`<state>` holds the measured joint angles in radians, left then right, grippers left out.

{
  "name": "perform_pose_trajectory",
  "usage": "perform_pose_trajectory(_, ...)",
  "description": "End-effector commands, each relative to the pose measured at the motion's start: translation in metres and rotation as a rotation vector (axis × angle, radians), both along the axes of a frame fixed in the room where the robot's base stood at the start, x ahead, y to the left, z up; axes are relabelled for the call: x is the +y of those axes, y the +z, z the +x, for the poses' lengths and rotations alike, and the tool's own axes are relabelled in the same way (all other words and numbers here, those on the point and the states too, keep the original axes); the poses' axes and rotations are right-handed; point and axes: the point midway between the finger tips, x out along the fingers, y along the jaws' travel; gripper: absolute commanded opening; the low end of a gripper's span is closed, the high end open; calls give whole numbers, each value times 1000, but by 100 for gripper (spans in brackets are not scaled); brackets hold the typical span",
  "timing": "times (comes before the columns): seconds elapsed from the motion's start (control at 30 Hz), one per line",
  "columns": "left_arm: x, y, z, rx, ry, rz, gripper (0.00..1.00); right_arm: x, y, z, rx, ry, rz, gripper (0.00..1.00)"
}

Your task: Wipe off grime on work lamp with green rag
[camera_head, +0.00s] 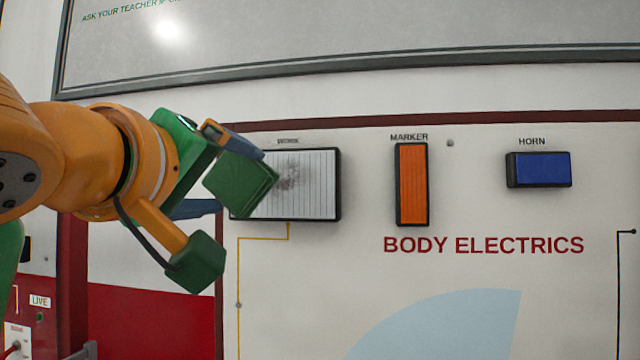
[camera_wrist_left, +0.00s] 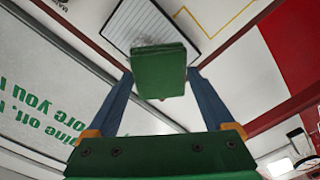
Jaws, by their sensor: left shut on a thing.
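The work lamp (camera_head: 318,185) is a white ribbed panel in a black frame on the upright board, partly hidden by my left gripper and the rag. A dark grime smudge (camera_head: 290,177) shows near its middle, right of the rag. My left gripper (camera_head: 232,180) is shut on the folded green rag (camera_head: 243,184), held at the lamp's left part; I cannot tell whether it touches. In the left wrist view the rag (camera_wrist_left: 158,68) sits between the blue fingers, with the lamp (camera_wrist_left: 140,22) behind it and some grey smudge beside it. My right gripper is not in view.
An orange marker light (camera_head: 411,184) and a blue horn block (camera_head: 539,169) are mounted on the board right of the lamp. A grey-framed whiteboard (camera_head: 350,35) is above. A red panel (camera_head: 150,320) is lower left. The board's face below the lamp is flat.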

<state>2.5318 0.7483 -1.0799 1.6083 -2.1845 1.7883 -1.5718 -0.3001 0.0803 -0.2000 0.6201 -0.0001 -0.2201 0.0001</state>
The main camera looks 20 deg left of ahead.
Motion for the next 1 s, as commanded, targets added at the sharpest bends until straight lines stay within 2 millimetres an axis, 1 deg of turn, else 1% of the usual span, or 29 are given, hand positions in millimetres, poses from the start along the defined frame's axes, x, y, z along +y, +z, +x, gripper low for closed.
perform_pose_trajectory(0.27,1,1,3,1,1,0,42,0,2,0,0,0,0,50)
perform_pose_trajectory(0.37,4,2,13,2,2,-2,42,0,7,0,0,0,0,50)
perform_pose_trajectory(0.6,11,2,45,2,2,-2,42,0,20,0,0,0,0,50)
perform_pose_trajectory(0.7,13,1,54,1,2,0,42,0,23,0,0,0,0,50)
perform_pose_trajectory(0.83,14,1,59,-1,1,0,42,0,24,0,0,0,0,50)
perform_pose_trajectory(1.0,14,0,60,-2,1,0,42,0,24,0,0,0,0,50)
